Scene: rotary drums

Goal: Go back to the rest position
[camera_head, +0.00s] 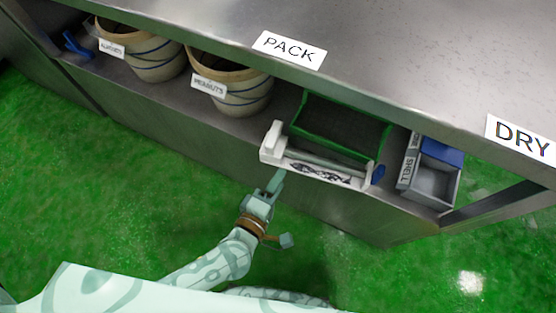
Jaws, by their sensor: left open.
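My left gripper (276,186) is open, in the lower middle of the head view. It is just in front of and below the left end of a white dispenser-like unit (318,171) with a fish-like drawing on its front. I see nothing between its fingers. The mint-coloured arm reaches up to it from the bottom of the picture. I cannot make out a right gripper.
A steel bench has a PACK label (289,49) and a DRY label (521,138). On its shelf are an almonds pot (150,57), a second labelled pot (240,98), a green crate (312,104) and a grey bin (432,184). Green floor (120,200) is clear in front.

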